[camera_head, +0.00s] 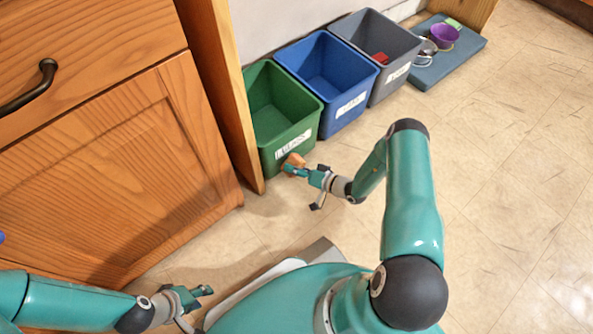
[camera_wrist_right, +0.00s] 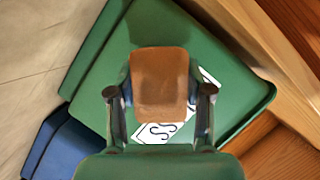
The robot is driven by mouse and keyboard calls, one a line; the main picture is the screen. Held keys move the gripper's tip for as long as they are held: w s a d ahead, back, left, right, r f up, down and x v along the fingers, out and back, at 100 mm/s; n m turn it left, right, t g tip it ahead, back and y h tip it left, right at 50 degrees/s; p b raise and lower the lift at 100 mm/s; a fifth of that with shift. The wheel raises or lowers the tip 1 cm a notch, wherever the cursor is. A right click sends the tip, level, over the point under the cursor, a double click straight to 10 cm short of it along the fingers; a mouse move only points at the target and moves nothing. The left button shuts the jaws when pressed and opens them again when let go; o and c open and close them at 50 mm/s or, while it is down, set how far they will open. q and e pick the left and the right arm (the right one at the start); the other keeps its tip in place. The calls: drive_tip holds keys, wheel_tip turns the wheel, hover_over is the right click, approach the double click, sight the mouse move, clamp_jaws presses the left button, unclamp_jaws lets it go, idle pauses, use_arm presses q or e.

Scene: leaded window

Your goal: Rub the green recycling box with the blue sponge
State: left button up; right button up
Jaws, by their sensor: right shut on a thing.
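The green recycling box (camera_head: 270,105) stands beside the wooden cabinet's side panel, with a white label on its front. It fills much of the right wrist view (camera_wrist_right: 215,50). My right gripper (camera_head: 291,169) is shut on an orange-brown block (camera_head: 294,159), which looks like a sponge and not blue. The block (camera_wrist_right: 160,85) sits between the fingers in front of the box's labelled face, partly covering the label; whether it touches is hard to tell. My left gripper (camera_head: 197,307) is low at the left, away from the boxes; its opening is unclear.
A blue box (camera_head: 325,75) and a grey box (camera_head: 375,45) with a red item stand beside the green one. A blue-grey mat (camera_head: 455,65) holds a purple bowl (camera_head: 444,36). The wooden cabinet (camera_head: 120,170) is at left. Floor at right is clear.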

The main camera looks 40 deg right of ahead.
drive_tip(key=shift+w, duration=0.9)
idle(0.4)
drive_tip(key=shift+d, duration=1.65)
drive_tip(key=shift+w+d, duration=0.1)
drive_tip(key=shift+w, duration=0.1)
drive_tip(key=shift+s+a+r+p, duration=0.15)
drive_tip(key=shift+a+p, duration=0.85)
drive_tip(key=shift+a, duration=0.3)
drive_tip(key=shift+s+a+p, duration=0.1)
drive_tip(key=shift+a+p, duration=0.2)
drive_tip(key=shift+a, duration=0.25)
